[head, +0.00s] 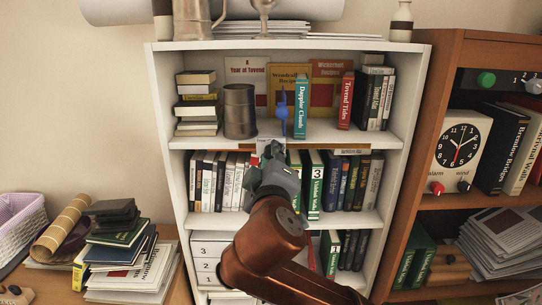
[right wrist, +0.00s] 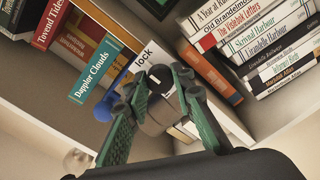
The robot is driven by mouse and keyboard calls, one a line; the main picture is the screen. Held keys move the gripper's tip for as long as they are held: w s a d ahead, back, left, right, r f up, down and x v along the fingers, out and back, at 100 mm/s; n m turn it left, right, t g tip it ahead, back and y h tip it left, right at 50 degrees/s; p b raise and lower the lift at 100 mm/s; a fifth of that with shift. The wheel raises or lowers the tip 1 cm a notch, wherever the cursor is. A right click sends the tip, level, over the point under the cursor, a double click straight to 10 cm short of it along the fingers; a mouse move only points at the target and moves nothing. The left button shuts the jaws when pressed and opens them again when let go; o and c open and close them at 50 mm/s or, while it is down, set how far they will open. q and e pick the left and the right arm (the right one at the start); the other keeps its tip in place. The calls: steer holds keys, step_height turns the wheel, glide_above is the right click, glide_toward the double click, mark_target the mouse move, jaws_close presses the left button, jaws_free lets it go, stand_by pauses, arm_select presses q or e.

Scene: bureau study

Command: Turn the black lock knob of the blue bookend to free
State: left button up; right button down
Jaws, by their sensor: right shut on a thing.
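The blue bookend (head: 281,108) stands on the upper shelf of the white bookcase, left of the teal book. In the right wrist view, part of the blue bookend (right wrist: 106,106) shows beside that book. A pale plate (right wrist: 143,54) with the word "lock" shows above the black lock knob (right wrist: 160,76), which has a short white mark. My right gripper (head: 270,152) reaches up to the front of this shelf. In the right wrist view its two green fingers (right wrist: 155,92) are shut on the knob, one on each side. The "free" wording is hidden. My left gripper is not in view.
The teal book "Dappler Clouds" (head: 301,108) stands close right of the bookend. A dark metal tankard (head: 240,112) stands to its left, beside a stack of books (head: 197,104). A row of books (head: 218,182) fills the shelf below. A brown cabinet (head: 440,110) stands at right.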

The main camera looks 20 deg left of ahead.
steer(key=shift+f+n+p, duration=0.1)
steer(key=shift+n+p, duration=3.65)
steer(key=shift+n, duration=5.25)
steer(key=c, duration=1.7)
jaws_free()
steer(key=shift+o, duration=0.2)
